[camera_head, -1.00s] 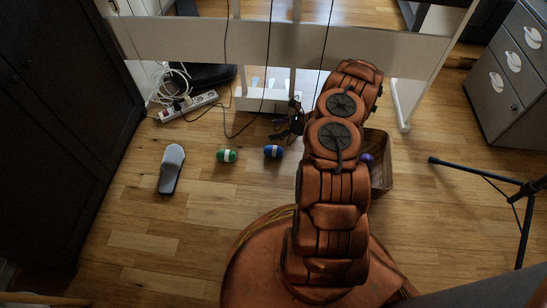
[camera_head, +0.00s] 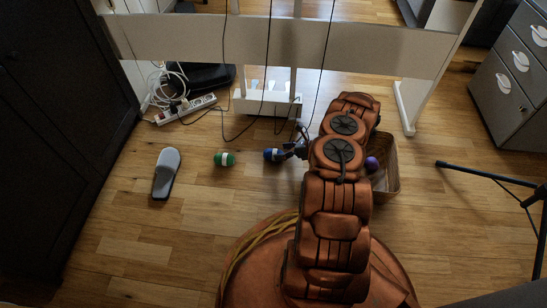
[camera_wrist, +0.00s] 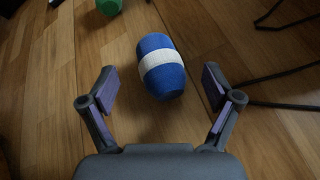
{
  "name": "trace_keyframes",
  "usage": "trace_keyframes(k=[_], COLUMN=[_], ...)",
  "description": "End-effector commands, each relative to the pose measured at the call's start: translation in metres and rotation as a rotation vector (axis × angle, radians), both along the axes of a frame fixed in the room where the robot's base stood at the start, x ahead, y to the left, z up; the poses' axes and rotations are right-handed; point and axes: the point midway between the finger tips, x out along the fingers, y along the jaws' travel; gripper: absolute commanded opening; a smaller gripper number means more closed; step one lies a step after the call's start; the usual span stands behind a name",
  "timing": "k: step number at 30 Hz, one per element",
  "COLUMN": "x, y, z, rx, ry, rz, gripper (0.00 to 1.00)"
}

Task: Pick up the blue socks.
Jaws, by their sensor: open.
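The blue socks (camera_head: 272,154) are a rolled bundle with a white band, lying on the wooden floor. In the wrist view the blue socks (camera_wrist: 160,66) lie just ahead of my gripper, tilted slightly. My gripper (camera_wrist: 160,92) is open, with a finger on each side and the roll a little beyond the fingertips. In the head view my gripper (camera_head: 289,152) shows small and dark at the right side of the socks, partly hidden by my arm.
A green rolled bundle (camera_head: 224,159) lies left of the socks. A grey slipper (camera_head: 166,173) is further left. A basket (camera_head: 391,180) with a purple ball (camera_head: 372,163) stands right of my arm. Cables hang nearby, and a power strip (camera_head: 186,109) lies behind.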

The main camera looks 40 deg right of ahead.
Motion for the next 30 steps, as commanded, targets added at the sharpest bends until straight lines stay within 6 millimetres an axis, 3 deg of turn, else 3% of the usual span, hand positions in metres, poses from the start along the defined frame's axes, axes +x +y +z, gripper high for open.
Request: trace_keyframes(k=[6,16,30], x=[0.016,0.019,0.019], y=[0.014,0.017,0.017], z=[-0.014,-0.013,-0.013], rx=[0.004,0.003,0.003], ry=[0.0,0.0,0.0], rz=[0.002,0.0,0.0], gripper=[0.89,0.88,0.39])
